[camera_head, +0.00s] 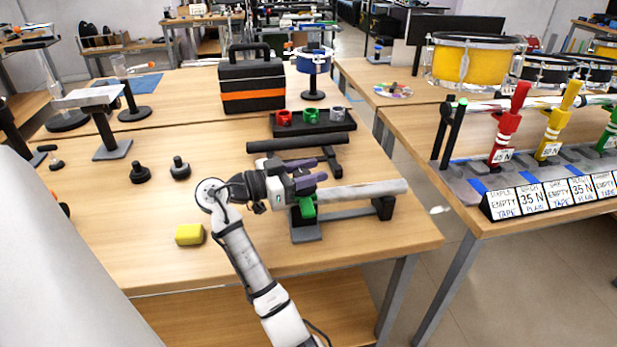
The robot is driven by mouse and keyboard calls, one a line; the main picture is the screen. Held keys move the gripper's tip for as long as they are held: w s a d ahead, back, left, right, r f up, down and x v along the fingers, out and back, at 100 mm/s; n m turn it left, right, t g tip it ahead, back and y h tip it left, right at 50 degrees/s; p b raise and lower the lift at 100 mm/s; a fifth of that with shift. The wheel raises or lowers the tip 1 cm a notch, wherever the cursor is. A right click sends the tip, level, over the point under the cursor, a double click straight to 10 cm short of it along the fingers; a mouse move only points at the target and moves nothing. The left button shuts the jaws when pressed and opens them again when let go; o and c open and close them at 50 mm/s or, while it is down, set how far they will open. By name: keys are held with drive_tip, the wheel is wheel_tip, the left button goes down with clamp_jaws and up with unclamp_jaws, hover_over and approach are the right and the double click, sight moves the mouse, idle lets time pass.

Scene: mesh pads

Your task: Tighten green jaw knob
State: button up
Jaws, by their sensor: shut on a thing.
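A green jaw (306,207) shows just below my gripper, on a grey-based stand (305,234) near the front right of the table. A pale grey tube (358,190) runs level to the right from it, its far part on a black support (383,207). My gripper (318,171), with purple fingers, is over the green jaw from the left and is shut on its knob. The fingers and wrist hide the knob, so the exact contact cannot be seen.
A yellow block (189,234) and two black knobbed pieces (139,173) lie left of my arm. A toolbox (251,85) is farther back. The front right corner is clear.

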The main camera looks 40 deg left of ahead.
drive_tip(key=shift+f+m+g+h, duration=0.1)
drive_tip(key=shift+m+g+h, duration=0.3)
drive_tip(key=shift+h, duration=0.3)
drive_tip(key=o, duration=1)
drive_tip(key=shift+d, duration=0.1)
drive_tip(key=b+v, duration=0.3)
drive_tip(key=v, duration=1)
drive_tip(key=shift+s, duration=0.35)
